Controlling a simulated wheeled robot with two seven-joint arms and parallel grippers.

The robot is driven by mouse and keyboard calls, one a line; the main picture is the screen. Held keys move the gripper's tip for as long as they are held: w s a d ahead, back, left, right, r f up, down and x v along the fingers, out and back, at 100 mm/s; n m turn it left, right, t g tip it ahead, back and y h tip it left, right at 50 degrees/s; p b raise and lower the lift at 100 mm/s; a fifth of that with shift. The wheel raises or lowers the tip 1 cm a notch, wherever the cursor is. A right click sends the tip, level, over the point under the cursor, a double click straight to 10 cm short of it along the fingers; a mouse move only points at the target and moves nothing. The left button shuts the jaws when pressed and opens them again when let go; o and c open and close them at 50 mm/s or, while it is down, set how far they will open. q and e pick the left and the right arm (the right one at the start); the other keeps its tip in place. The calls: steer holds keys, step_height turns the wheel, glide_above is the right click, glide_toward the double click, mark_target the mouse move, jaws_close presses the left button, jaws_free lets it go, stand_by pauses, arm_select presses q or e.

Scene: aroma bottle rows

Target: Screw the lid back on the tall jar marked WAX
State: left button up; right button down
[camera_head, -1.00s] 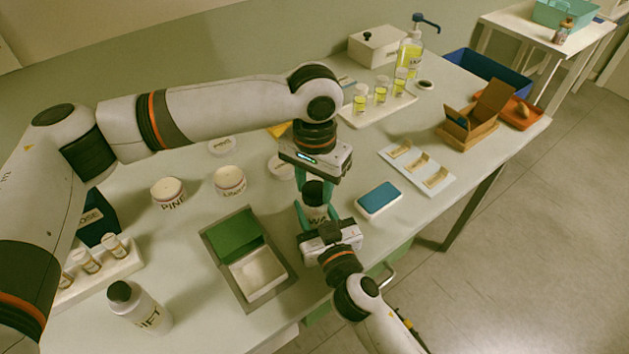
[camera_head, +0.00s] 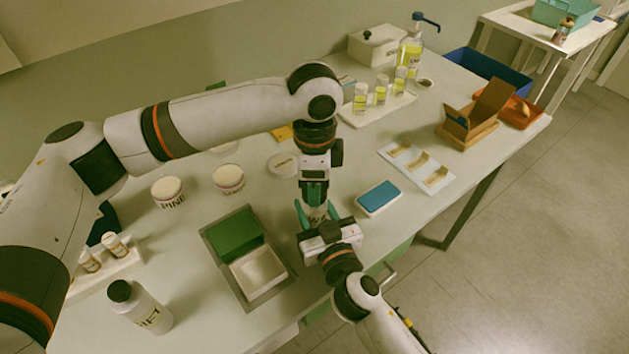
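The tall jar marked WAX (camera_head: 317,213) stands near the table's front edge, mostly hidden by my grippers. Its label can hardly be read now. My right gripper (camera_head: 317,211) reaches in from the front, its teal fingers on either side of the jar body, shut on it. My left gripper (camera_head: 314,194) points down over the top of the jar, with its fingers at the dark lid. It is seen side-on, so the near finger covers the lid and the gap between the fingers does not show.
A tray with a green lid (camera_head: 235,234) lies left of the jar, a blue-topped box (camera_head: 379,197) to the right. PINE jar (camera_head: 168,191), another short jar (camera_head: 229,178) and a round dish (camera_head: 282,164) stand behind. A black-capped bottle (camera_head: 140,306) is front left.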

arm_select(q)
steer(key=o, duration=0.4)
steer(key=shift+o, duration=0.2)
step_height(320, 180, up, 12)
stand_by(0.4)
arm_select(e)
steer(key=c, duration=0.7)
jaws_free()
